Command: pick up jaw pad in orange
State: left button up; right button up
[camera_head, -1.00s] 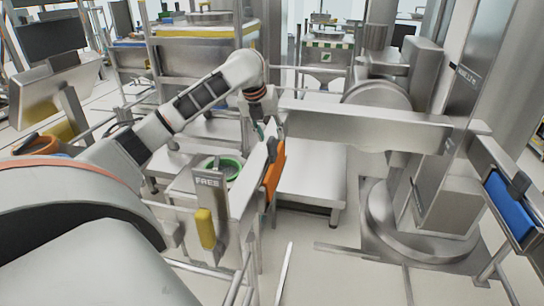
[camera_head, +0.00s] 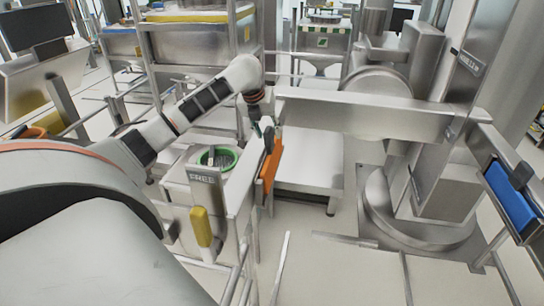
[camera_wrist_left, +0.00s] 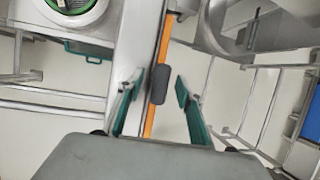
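The orange jaw pad (camera_head: 270,170) hangs upright on the side of a metal panel, at the middle of the head view. In the left wrist view it shows edge-on as an orange strip (camera_wrist_left: 150,122), with a dark grey handle (camera_wrist_left: 160,84) on it. My left gripper (camera_head: 262,130) is just above the pad. In the left wrist view its teal fingers (camera_wrist_left: 156,90) are apart, one on each side of the handle. I cannot tell whether they touch it. My right gripper is not in view.
A metal panel (camera_head: 242,183) stands right beside the pad. A green-rimmed bin (camera_head: 217,158) is to its left, near a post with a yellow handle (camera_head: 201,226). A long metal beam (camera_head: 360,116) crosses to the right. A blue pad (camera_head: 510,200) hangs at far right.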

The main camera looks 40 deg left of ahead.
pick_arm(q)
jog(key=shift+w+f, duration=0.15)
jog(key=shift+f, duration=0.1)
grip_shut()
jog(key=shift+r, duration=0.1)
